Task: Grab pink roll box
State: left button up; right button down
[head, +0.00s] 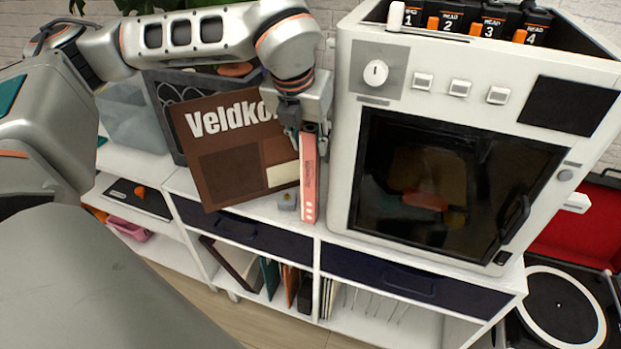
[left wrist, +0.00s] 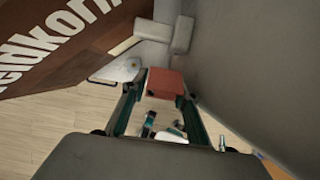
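The pink roll box (head: 308,185) is a tall, narrow box standing upright at the front edge of the white cabinet top, between a brown box and the white machine. My left gripper (head: 309,128) reaches down from above over its upper end. In the left wrist view, the pink end of the box (left wrist: 165,83) fills the space between the two fingertips, with a finger against each side. The gripper looks shut on it. Whether the box's base touches the cabinet top is hard to tell. My right gripper is not in view.
The brown Veldkorn box (head: 230,165) leans close on the left. The white machine (head: 350,130) with a dark glass door stands close on the right. A turntable (head: 560,305) is at the lower right.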

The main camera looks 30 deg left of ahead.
pick_arm(q)
jog(key=shift+w+f, duration=0.25)
jog(key=shift+f, duration=0.45)
grip_shut()
jog(key=shift+r, duration=0.1)
